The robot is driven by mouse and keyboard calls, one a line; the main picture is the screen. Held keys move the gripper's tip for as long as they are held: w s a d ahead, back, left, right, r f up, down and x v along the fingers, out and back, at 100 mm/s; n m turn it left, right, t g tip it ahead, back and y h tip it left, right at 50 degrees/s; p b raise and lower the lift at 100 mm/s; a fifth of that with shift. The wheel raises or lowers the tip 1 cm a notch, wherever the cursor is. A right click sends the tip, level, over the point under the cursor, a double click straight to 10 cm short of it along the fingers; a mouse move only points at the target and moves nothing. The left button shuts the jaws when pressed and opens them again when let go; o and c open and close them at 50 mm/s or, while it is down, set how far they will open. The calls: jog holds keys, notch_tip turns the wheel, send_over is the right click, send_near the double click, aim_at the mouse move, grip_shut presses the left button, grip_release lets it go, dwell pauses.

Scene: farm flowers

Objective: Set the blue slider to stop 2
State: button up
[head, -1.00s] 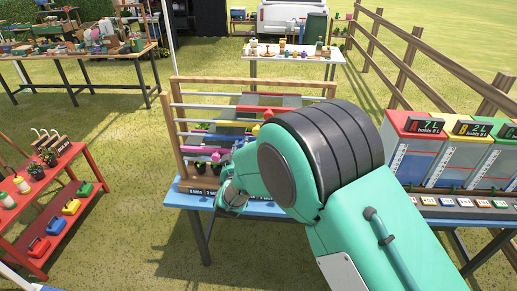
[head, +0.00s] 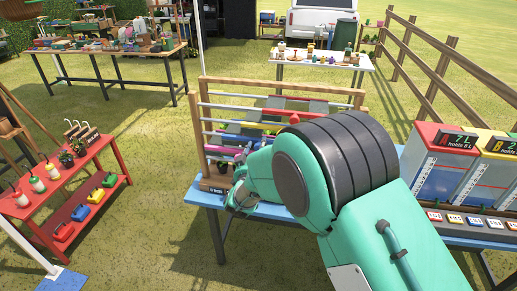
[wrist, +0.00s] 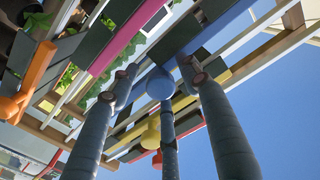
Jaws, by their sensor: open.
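In the wrist view a round blue knob (wrist: 159,84) on a blue bar (wrist: 222,28), apparently the blue slider, shows between the fingers of my open gripper (wrist: 158,76). I cannot tell whether any finger touches it. In the head view the wooden frame (head: 204,130) with several horizontal rods and coloured bars stands on a blue table (head: 206,193). My gripper (head: 241,197) is low at the frame's front left, mostly hidden behind my teal arm. The stop marks cannot be read.
A red shelf table (head: 78,172) stands left, coloured tanks (head: 447,165) right. Grass (head: 150,215) lies open between the red and blue tables.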

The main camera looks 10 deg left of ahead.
jog(key=s, duration=1.2)
jog(key=shift+r, duration=0.1)
dwell(0.4)
jog(key=w+d+r+g+y, duration=0.25)
jog(key=d+r, duration=0.35)
jog(key=r, duration=0.4)
jog(key=s+d+r+n+g+y, duration=0.1)
jog(key=s+d+r+g+y, duration=0.15)
jog(key=s+d+r, duration=0.5)
jog(key=s+d+f+g+h, duration=0.1)
jog(key=s+d+g+h, duration=0.1)
jog(key=s+d, duration=1)
jog(key=s+d+f+m+g+h, duration=0.1)
jog(key=s+d+g+h, duration=0.2)
jog(key=s+d, duration=1)
jog(key=s+g, duration=0.2)
jog(key=s, duration=0.3)
jog(key=shift+s+f, duration=0.25)
jog(key=shift+s, duration=0.15)
